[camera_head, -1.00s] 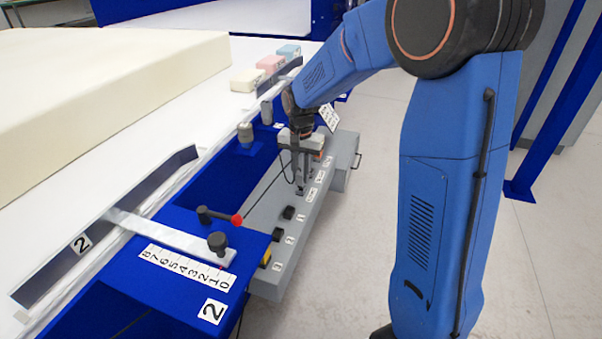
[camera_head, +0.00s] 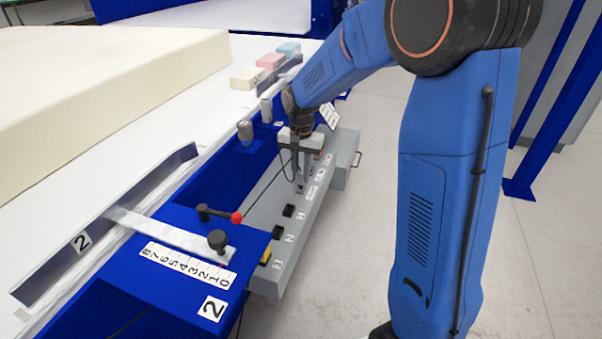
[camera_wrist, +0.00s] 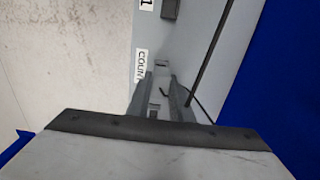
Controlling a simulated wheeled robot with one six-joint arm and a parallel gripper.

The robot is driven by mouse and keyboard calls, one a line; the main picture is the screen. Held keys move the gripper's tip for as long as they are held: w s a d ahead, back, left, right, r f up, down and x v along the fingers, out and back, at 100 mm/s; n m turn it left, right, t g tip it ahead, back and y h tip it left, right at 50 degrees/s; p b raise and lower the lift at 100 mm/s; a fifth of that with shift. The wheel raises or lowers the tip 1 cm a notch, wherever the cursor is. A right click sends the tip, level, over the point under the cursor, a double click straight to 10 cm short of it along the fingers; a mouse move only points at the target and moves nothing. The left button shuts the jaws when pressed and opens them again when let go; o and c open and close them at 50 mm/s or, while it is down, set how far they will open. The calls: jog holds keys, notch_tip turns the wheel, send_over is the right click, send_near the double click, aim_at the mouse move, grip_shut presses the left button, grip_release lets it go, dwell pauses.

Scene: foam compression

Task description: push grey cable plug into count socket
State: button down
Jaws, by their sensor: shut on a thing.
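My gripper (camera_head: 301,188) points down over the grey panel box (camera_head: 280,262), its fingers close to the panel's top by the COUNT label (camera_head: 312,192). In the wrist view my gripper (camera_wrist: 162,92) has its two fingers closed around the grey plug (camera_wrist: 157,106), which is mostly hidden between them. The COUNT label (camera_wrist: 141,66) is just left of the fingertips. A small dark opening, seemingly the count socket (camera_wrist: 163,91), shows between the fingertips. I cannot tell whether the plug has entered it. A dark cable (camera_wrist: 207,58) runs along the panel at the right.
A lever with a red knob (camera_head: 237,218) and a numbered scale (camera_head: 187,267) sit on the blue frame to the left. Foam blocks (camera_head: 248,79) lie at the back.

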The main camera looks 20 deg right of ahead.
aim_at(301, 171)
jog(key=shift+f, duration=0.9)
jog(key=c, duration=1.5)
grip_release()
jog(key=shift+r, duration=0.1)
jog(key=shift+r, duration=2.9)
jog(key=shift+r, duration=0.1)
